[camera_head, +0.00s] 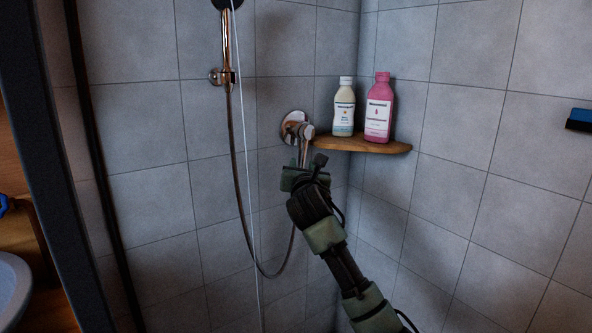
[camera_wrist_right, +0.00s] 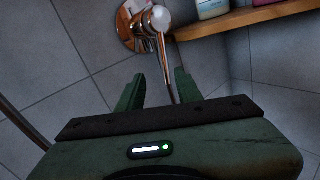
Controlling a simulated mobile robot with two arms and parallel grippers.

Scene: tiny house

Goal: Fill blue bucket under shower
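The shower's chrome valve (camera_head: 297,128) sticks out of the tiled wall, with its thin lever (camera_head: 304,150) pointing down. My right gripper (camera_head: 303,172) is just below the valve, at the lever's lower end. In the right wrist view its two green fingers (camera_wrist_right: 158,88) stand apart, and the lever (camera_wrist_right: 164,65) runs down between or just beyond them; I cannot tell if they touch it. The shower head (camera_head: 227,4) is cut off at the top, above its holder (camera_head: 219,76), and a hose (camera_head: 234,150) hangs in a loop. No water shows. The blue bucket and my left gripper are not in view.
A wooden corner shelf (camera_head: 362,144) right of the valve holds a white bottle (camera_head: 344,108) and a pink bottle (camera_head: 379,108). A dark frame (camera_head: 50,160) stands at the left, with part of a basin (camera_head: 10,290) beyond. A blue-and-black object (camera_head: 579,119) is at the right edge.

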